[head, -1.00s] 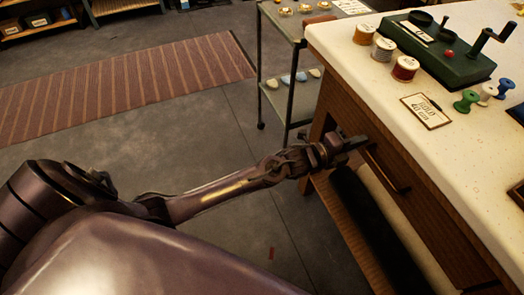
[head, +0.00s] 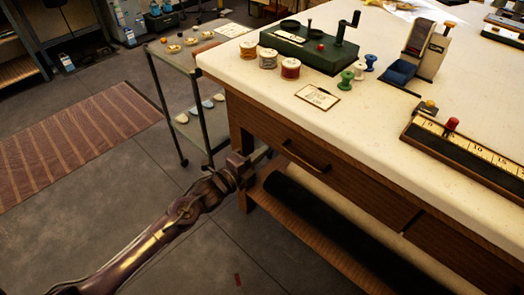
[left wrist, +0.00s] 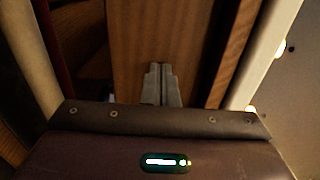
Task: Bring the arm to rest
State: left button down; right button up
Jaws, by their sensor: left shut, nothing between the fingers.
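My left gripper (head: 258,157) is at the end of my left arm, beside the near left corner of the costume table (head: 425,120), below its top. Its fingers are shut and empty. In the left wrist view the closed fingers (left wrist: 160,84) point toward a brown wooden panel (left wrist: 150,35). I cannot tell whether they touch it. The gripper is left of a drawer with a dark handle (head: 306,158). My right gripper is not in view.
A grey wheeled cart (head: 185,72) stands just behind my left gripper. A lower shelf (head: 285,215) holds a long dark roll (head: 330,222). Spools (head: 268,59) and a green device (head: 300,48) stand on the table. The floor at left is open, with a striped rug (head: 75,145).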

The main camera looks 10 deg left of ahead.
pick_arm(q)
jog(key=v, duration=0.7)
jog(key=s+a+f+n+g+y+p, duration=0.1)
jog(key=s+a+f+n+y+p, duration=0.2)
jog(key=f, duration=0.5)
jog(key=s+a+f+n+g+y, duration=0.2)
jog(key=a+f+n, duration=0.3)
jog(key=f, duration=0.3)
jog(key=s+a+f+n+g+y+p, duration=0.1)
jog(key=s+a+f+n+y+p, duration=0.2)
jog(key=f, duration=0.5)
jog(key=s+a+f+n+g+y+p, duration=0.1)
jog(key=s+a+f+n+g+y, duration=0.15)
jog(key=s+f+n+g, duration=0.75)
jog(key=s+d+f+n+p, duration=0.1)
jog(key=s+f, duration=0.2)
jog(key=s, duration=0.9)
jog(key=s+d+f+n+p, duration=0.1)
jog(key=s+f, duration=0.2)
jog(key=s, duration=0.9)
jog(key=shift+s+f, duration=0.25)
jog(key=shift+f, duration=0.15)
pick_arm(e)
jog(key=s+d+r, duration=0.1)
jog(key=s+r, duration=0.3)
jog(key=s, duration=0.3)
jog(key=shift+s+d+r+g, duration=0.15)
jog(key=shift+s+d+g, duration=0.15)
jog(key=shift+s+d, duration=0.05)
